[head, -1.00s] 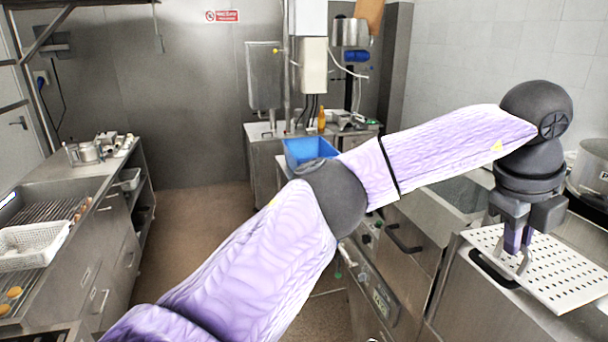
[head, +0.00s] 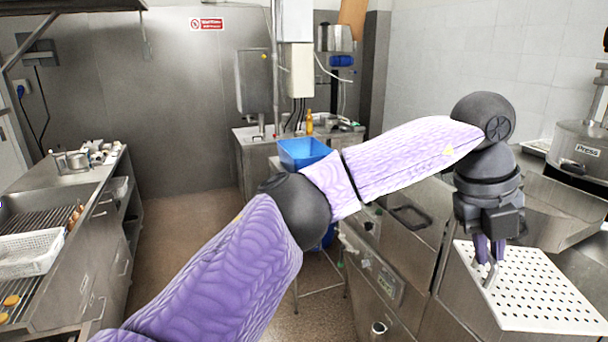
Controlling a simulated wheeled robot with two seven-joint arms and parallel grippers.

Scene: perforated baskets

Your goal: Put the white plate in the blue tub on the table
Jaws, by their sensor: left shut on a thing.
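The white plate (head: 540,290) is a flat, perforated sheet at the lower right of the head view. My left gripper (head: 488,264) points down and is shut on the plate near its left edge. The plate looks held roughly level over the steel counter; I cannot tell whether it touches it. The blue tub (head: 303,152) stands on a steel table in the middle distance, its lower part hidden by my left arm. My right gripper is not in view.
Steel counters with drawers run along the right, with a pot (head: 582,150) labelled Press behind my gripper. On the left counter is a white perforated basket (head: 30,253). A yellow-orange bottle (head: 309,123) stands behind the tub. Brown floor lies open between the counters.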

